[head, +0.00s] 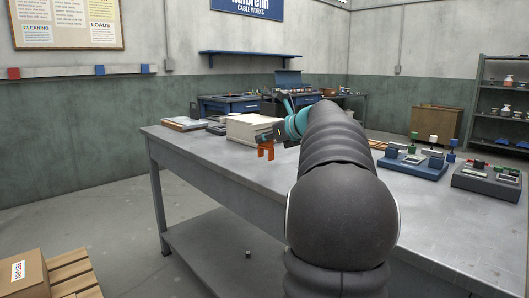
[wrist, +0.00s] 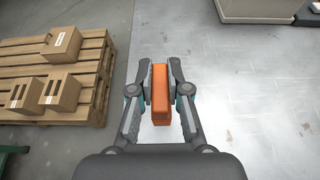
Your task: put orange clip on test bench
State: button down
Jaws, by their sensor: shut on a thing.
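The orange clip (wrist: 160,92) is between the two fingers of my gripper (wrist: 160,88) in the wrist view. My gripper is shut on it. In the head view the clip (head: 266,149) hangs from my gripper (head: 268,136) with its prongs pointing down, in front of a cream box. The grey-topped test bench (head: 188,145) stands below and around my arm. In the wrist view the clip shows over or near the edge of the bench top (wrist: 240,90), with floor to its left. The gap between clip and bench top cannot be told.
A cream box (head: 248,127) and flat trays (head: 186,123) lie on the bench's far left part. A blue test unit (head: 412,163) and a grey one (head: 487,180) stand at its right. A pallet (wrist: 85,90) with cartons is on the floor. Bare bench top shows at the left front.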

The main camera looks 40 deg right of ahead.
aim_at(270, 150)
jog(key=shift+w+f, duration=0.25)
jog(key=shift+f, duration=0.1)
jog(key=shift+f+b, duration=0.4)
jog(key=shift+f, duration=1.35)
jog(key=shift+f, duration=0.2)
jog(key=c, duration=1.1)
grip_release()
jog(key=shift+c, duration=0.2)
jog(key=shift+r, duration=0.25)
jog(key=v, duration=1.2)
